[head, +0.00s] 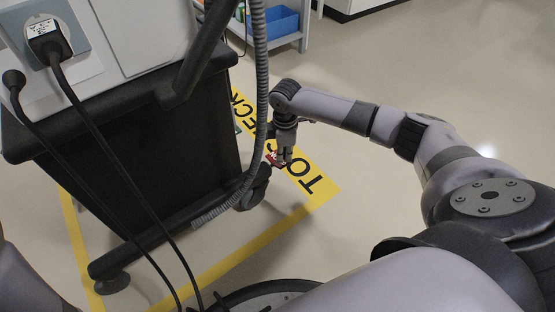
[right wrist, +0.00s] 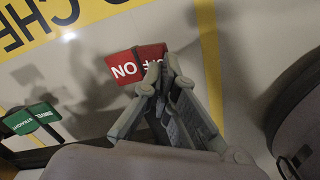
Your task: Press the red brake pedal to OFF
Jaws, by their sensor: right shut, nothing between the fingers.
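The red brake pedal (head: 272,157) is low by the floor at a caster of the dark-based cart, on its right side. In the right wrist view the red pedal (right wrist: 122,67) shows white lettering upside down, with ON readable at left and the other word partly covered. My right gripper (head: 284,159) points down over the pedal, shut and empty. In the right wrist view its fingertips (right wrist: 154,78) overlap the pedal's right half; I cannot tell whether they touch it. My left gripper is out of view.
The cart (head: 165,150) stands at left, with black cables and a grey corrugated hose (head: 260,90) hanging near my right gripper. A green pedal (right wrist: 33,119) lies left in the wrist view. Yellow floor marking (head: 318,187) surrounds the cart; open floor lies beyond my right arm.

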